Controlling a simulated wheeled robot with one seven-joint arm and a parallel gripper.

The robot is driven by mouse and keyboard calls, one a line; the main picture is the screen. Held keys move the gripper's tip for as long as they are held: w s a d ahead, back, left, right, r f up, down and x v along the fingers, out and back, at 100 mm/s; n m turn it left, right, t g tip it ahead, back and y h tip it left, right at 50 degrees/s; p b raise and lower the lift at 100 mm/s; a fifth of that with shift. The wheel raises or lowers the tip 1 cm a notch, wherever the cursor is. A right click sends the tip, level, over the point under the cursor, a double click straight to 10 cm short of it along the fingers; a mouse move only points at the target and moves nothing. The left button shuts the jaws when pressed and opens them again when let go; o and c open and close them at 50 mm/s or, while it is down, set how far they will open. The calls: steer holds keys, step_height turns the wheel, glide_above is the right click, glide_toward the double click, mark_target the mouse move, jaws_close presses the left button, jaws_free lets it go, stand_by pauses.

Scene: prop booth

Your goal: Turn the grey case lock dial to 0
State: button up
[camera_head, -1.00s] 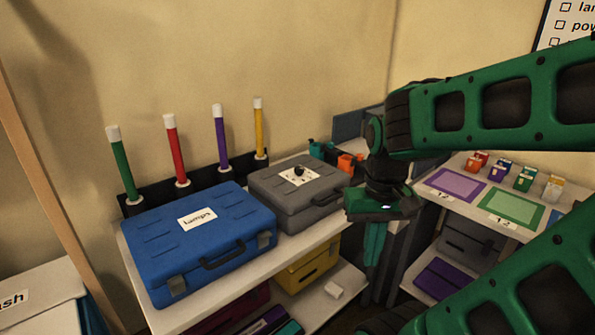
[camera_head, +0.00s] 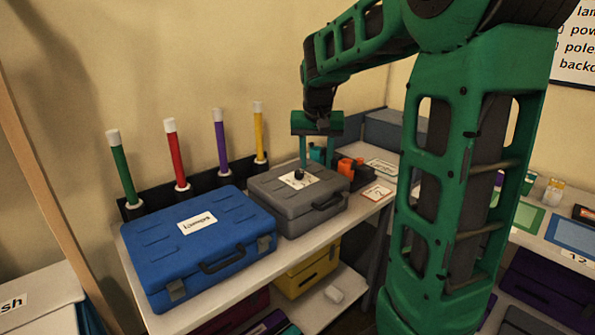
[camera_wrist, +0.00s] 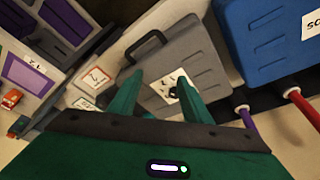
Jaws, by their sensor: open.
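The grey case (camera_head: 293,219) lies shut on the white shelf, beside the blue case. A black lock dial (camera_head: 299,175) stands on a white plate on its lid; the plate's marks are too small to read. My gripper (camera_head: 317,162) points down over the grey case, its green fingers apart and nothing between them. The left finger, in the head view, is near the dial; I cannot tell whether it touches. In the wrist view, the grey case (camera_wrist: 198,52) lies beyond the fingers, and the right finger partly covers the dial and its plate (camera_wrist: 167,84).
The blue case (camera_head: 190,250) is close on the left. A rack with green, red, purple and yellow tubes (camera_head: 176,155) stands behind. Orange and teal items (camera_head: 346,166) and number cards (camera_head: 377,192) are to the right. A yellow case (camera_head: 305,270) is below.

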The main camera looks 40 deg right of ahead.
glide_toward(299, 172)
steer(key=shift+t+h, duration=0.3)
steer(key=shift+t, duration=0.1)
steer(key=x, duration=0.8)
steer(key=shift+s+a+f, duration=0.15)
steer(key=shift+s+f, duration=0.05)
steer(key=c, duration=1)
